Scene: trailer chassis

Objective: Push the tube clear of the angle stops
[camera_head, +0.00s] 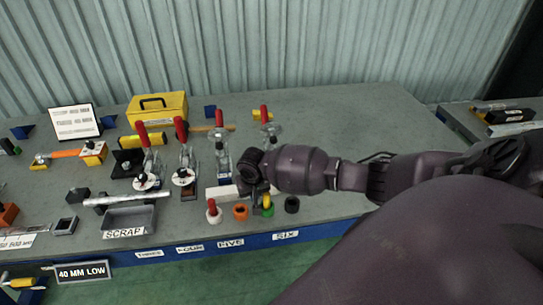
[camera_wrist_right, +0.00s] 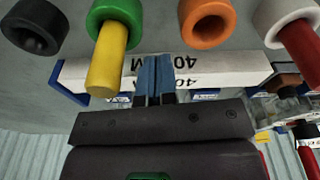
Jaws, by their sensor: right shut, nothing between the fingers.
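My right gripper (camera_head: 256,205) reaches in from the right, low behind the row of rings. In the wrist view its blue fingers (camera_wrist_right: 154,82) are together and empty, in front of a white bar marked 40 MM (camera_wrist_right: 100,74); I cannot tell whether they touch it. The white bar's left part (camera_head: 220,192) shows in the head view; my gripper hides the rest. A silver tube (camera_head: 125,199) lies on the left behind the scrap tray, beside a dark block (camera_head: 78,195). I cannot clearly make out the angle stops. My left gripper is out of view.
Red-white (camera_head: 213,212), orange (camera_head: 240,212), green-yellow (camera_head: 268,206) and black (camera_head: 292,204) pieces stand along the front edge. Several red-handled clamps (camera_head: 185,160) stand behind. The scrap tray (camera_head: 130,218) is front left. A yellow toolbox (camera_head: 158,108) is at the back. The bench's back right is clear.

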